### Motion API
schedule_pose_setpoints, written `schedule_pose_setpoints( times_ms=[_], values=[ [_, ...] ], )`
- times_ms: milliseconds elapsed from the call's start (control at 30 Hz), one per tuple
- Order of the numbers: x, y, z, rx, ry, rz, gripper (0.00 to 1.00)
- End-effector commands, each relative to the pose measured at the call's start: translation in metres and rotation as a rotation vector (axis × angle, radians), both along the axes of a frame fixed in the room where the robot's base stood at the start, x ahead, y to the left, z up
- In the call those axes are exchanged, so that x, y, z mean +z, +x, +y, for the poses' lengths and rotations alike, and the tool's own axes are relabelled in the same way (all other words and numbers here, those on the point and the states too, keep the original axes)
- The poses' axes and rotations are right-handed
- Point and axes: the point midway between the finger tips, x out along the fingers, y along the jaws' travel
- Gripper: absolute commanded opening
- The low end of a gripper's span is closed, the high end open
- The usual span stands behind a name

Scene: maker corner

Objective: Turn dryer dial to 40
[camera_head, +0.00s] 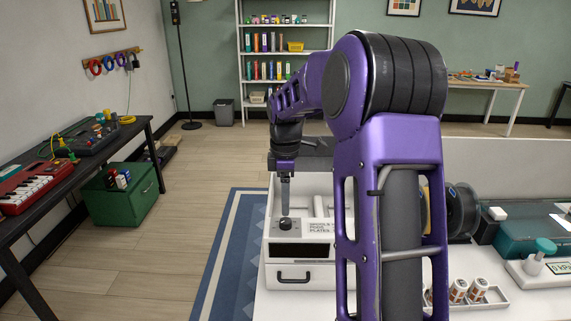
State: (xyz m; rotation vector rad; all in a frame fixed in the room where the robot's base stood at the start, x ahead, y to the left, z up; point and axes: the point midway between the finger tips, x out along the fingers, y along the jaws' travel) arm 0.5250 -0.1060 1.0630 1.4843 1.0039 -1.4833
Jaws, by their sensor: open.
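The dryer seems to be the white box (277,264) at the left end of the white table. It has a dark front window, a drawer-like handle below, and printed text on its sloped top. A black round dial (285,224) sits on the top near the front left. My gripper (285,212) points down right above the dial, its fingertips at or just over it. I cannot tell if they touch the dial. The fingers look narrow from this side, and the gap between them is not clear. The dial's marks and pointer are too small to read. My purple arm hides the box's right side.
Right of my arm on the white table (520,304) are a spool (462,208), a tray with several small rolls (480,297) and a teal-lidded case (520,235). A dark bench (75,175) with a red keyboard (35,187) stands left.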

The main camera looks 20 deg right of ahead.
Motion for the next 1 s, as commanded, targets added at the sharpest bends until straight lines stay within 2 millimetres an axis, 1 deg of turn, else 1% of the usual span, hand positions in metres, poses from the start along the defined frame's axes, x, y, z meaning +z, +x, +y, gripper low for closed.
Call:
schedule_pose_setpoints(
  times_ms=[33,200,300,400,500,600,1000],
  values=[
    [0.015,0.001,0.000,0.000,-0.002,-0.006,0.71],
    [0.056,0.001,0.000,0.000,-0.001,-0.005,0.71],
    [0.077,0.001,0.000,0.000,-0.001,-0.004,0.71],
    [0.093,0.001,0.000,0.000,-0.001,-0.004,0.71],
    [0.104,0.001,0.000,0.000,-0.001,-0.003,0.71],
    [0.110,0.000,0.000,0.001,0.000,-0.001,0.71],
    [0.112,0.000,0.000,0.000,0.000,-0.001,0.71]
  ],
)
